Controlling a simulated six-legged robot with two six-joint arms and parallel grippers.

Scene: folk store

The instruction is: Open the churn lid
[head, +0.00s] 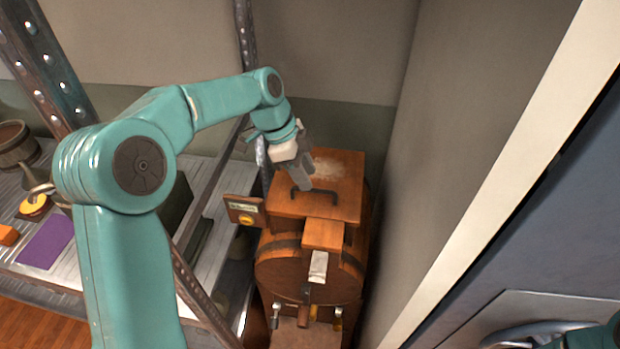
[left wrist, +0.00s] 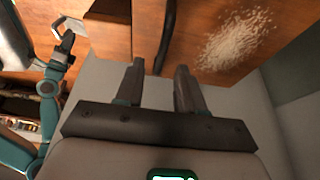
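The churn (head: 310,275) is an orange-brown wooden barrel with dark bands, low in the corner. Its flat square lid (head: 343,185) lies shut on top, with a dark bar handle (head: 327,191). My left gripper (head: 304,184) points down at the lid beside the handle. In the left wrist view its two fingers (left wrist: 160,72) are apart, and the near end of the dark handle (left wrist: 166,35) shows between their tips. I cannot tell whether they touch it. What seems to be my right gripper (left wrist: 67,42) is small at the left of that view; its fingers are unclear.
A metal shelf (head: 100,290) with a purple sheet (head: 47,241) and other goods stands left of the churn. A small sign (head: 244,211) hangs beside it. Pale grains (left wrist: 235,38) lie on the lid. A wall (head: 440,160) closes off the right side.

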